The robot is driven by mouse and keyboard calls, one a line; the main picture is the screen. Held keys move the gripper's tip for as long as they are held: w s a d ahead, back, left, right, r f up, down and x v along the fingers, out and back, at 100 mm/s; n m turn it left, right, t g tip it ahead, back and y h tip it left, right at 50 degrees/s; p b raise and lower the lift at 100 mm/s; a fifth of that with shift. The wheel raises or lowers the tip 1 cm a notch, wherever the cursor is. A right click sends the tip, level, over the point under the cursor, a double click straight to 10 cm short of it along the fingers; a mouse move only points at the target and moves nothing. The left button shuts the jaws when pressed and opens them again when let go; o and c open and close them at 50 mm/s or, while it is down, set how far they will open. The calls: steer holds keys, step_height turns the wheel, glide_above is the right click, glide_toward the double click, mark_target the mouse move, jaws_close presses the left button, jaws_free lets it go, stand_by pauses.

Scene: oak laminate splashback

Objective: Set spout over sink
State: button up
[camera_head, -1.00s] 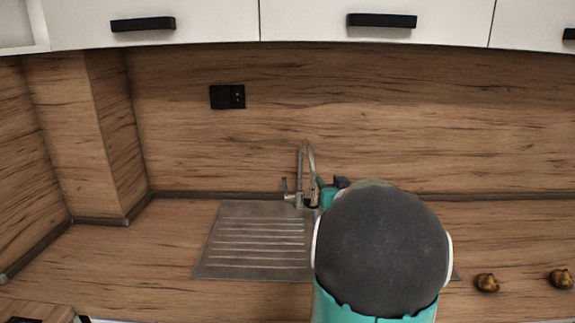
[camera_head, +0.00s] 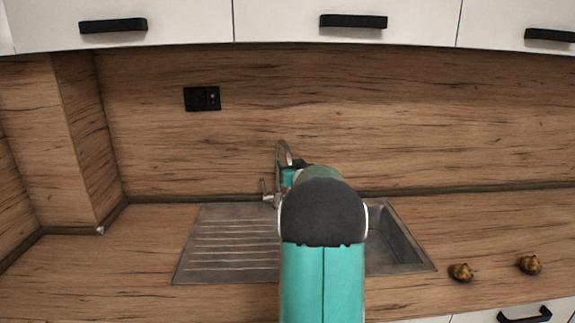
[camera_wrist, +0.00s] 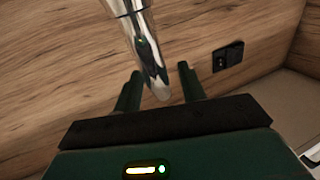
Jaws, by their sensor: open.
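The faucet spout (camera_head: 281,151) is a thin chrome arch rising behind the sink, with its lever at its left. The sink (camera_head: 395,237) has a ribbed drainboard at left and a basin at right, partly hidden by my arm. In the wrist view the chrome spout (camera_wrist: 148,52) hangs down from the top, its tip between the two fingers of my open gripper (camera_wrist: 157,82). I cannot tell whether a finger touches it. In the head view my arm hides most of the gripper and the spout's lower end.
A wood splashback stands close behind the faucet, with a black socket (camera_head: 202,98) on it. White cupboards with black handles (camera_head: 353,21) hang above. Two small brown objects (camera_head: 460,272) lie on the counter right of the sink. The counter at left is clear.

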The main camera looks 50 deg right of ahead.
steer(key=shift+w+d, duration=0.3)
steer(key=shift+w, duration=0.3)
jaws_close()
